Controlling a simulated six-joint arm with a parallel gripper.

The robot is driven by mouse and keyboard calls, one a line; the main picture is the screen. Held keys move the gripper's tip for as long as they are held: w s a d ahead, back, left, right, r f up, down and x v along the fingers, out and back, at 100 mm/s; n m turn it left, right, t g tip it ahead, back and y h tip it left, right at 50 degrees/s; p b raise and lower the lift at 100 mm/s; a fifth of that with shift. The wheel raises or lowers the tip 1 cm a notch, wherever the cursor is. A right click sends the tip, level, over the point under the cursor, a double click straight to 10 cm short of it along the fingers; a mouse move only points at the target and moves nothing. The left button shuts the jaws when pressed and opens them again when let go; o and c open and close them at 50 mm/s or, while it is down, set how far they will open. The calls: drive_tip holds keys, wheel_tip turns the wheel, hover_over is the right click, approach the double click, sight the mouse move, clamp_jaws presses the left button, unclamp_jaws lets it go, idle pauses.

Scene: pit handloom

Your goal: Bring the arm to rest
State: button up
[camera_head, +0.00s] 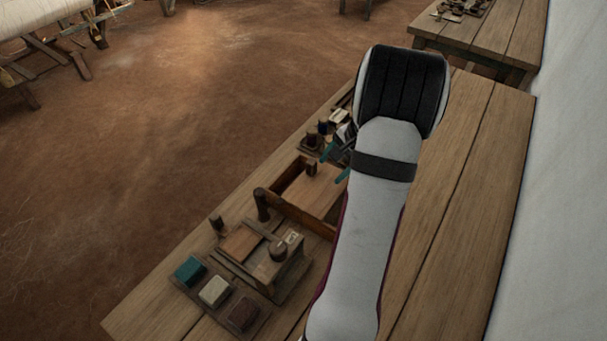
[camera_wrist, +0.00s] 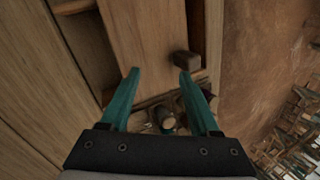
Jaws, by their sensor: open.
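My gripper (camera_wrist: 160,82) shows in the wrist view with its two teal fingers spread apart and nothing between them. In the head view my gripper (camera_head: 335,164) is partly hidden behind my arm, above the workbench (camera_head: 455,215). Below it is a wooden tray (camera_head: 290,212) with a flat board (camera_head: 312,190) and a small dark peg or block (camera_head: 311,168). I cannot tell whether the fingers touch anything.
A holder with teal, pale and brown blocks (camera_head: 214,291) lies at the bench's near left. A wooden box with a round knob (camera_head: 279,250) stands beside it. Small items (camera_head: 320,135) stand beyond the tray. A white wall (camera_head: 565,200) borders the right. The earthen floor (camera_head: 130,150) is open at left.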

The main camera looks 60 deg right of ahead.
drive_tip(key=shift+d+r, duration=0.1)
drive_tip(key=shift+r, duration=1.35)
drive_tip(key=w+a+r+n+g+y, duration=0.1)
drive_tip(key=w+a+r+n, duration=0.1)
drive_tip(key=a, duration=0.6)
drive_tip(key=w+a+r+n, duration=0.3)
drive_tip(key=a, duration=0.5)
drive_tip(key=w+a+r+n+g+y, duration=0.1)
drive_tip(key=w+a+r+n, duration=0.1)
drive_tip(key=a, duration=0.6)
drive_tip(key=s+a+n+g, duration=0.2)
drive_tip(key=s+a+n, duration=0.6)
drive_tip(key=s+a, duration=0.7)
drive_tip(key=a, duration=0.3)
drive_tip(key=shift+a+r+n+g, duration=0.2)
drive_tip(key=shift+n+g, duration=0.1)
drive_tip(key=shift+g, duration=0.1)
drive_tip(key=shift+w, duration=0.1)
drive_tip(key=shift+c, duration=0.2)
